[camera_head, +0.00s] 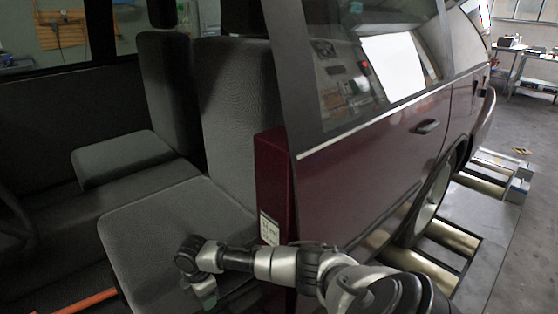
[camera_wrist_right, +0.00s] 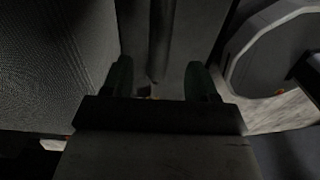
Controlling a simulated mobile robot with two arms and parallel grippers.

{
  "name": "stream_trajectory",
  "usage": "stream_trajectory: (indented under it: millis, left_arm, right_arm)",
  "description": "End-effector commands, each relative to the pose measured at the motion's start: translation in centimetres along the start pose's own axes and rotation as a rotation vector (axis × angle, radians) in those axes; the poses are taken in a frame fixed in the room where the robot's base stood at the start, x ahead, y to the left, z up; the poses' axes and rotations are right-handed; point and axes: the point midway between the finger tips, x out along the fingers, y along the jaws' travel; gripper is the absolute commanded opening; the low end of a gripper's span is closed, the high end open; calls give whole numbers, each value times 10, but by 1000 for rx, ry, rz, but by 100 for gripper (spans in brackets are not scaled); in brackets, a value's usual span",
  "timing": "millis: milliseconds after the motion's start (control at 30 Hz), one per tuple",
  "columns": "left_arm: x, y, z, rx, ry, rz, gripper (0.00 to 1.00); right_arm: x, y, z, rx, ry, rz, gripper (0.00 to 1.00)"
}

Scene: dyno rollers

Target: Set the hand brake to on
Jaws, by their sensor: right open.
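My right arm reaches in from the bottom of the head view over the front of the near grey seat (camera_head: 175,225). My right gripper (camera_head: 207,302) points down at the seat's front edge, partly cut off by the frame. In the right wrist view its two dark green fingers (camera_wrist_right: 160,85) are apart. A dark upright bar (camera_wrist_right: 161,35) shows beyond and between them; I cannot tell whether it is the hand brake. An orange bar (camera_head: 78,303) lies low at the left of the head view; I cannot tell what it is. My left gripper is not in view.
The maroon car door side (camera_head: 375,165) and red pillar (camera_head: 272,185) stand right of the seat, close to my arm. A second seat (camera_head: 120,157) is farther inside. Rollers (camera_head: 450,238) lie beside the car wheel. In the wrist view, seat fabric (camera_wrist_right: 60,65) is at left and a pale round part (camera_wrist_right: 240,60) at right.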

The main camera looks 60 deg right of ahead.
Motion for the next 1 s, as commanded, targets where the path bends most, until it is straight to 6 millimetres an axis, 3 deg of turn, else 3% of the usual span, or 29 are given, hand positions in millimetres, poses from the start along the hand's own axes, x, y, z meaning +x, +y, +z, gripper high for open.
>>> stream_trajectory:
  millis: [33, 100, 533, 1000]
  left_arm:
    - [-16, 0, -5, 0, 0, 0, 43]
    - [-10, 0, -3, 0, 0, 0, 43]
    - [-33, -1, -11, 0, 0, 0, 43]
    - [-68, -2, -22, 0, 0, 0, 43]
  right_arm:
    - [-16, 0, 0, 0, 0, 0, 59]
    - [8, -11, -8, 35, 12, 4, 59]
    - [73, -60, -30, 304, 69, 64, 59]
    - [133, -126, -14, 597, 82, 113, 59]
